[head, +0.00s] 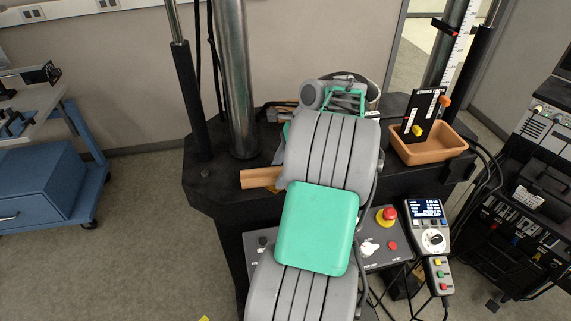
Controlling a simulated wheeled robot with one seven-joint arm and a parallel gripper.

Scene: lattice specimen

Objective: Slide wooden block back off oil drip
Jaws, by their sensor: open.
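A light wooden block (258,178) lies on the black machine bed (215,186), near its front edge left of centre. Its left end shows; its right end is hidden behind my grey and green arm. My arm reaches up the middle of the head view, over the bed. The wrist end is beyond the block, towards the back of the bed. My gripper's fingers are hidden behind the arm links, so I cannot see their place against the block. No oil drip can be made out; the arm covers much of the bed.
A steel column (235,80) and a black post (194,100) stand at the left of the bed. An orange-brown tray (430,154) with a black gauge card sits at the right. A control panel with a red stop button (386,215) and a handset (428,228) are in front.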

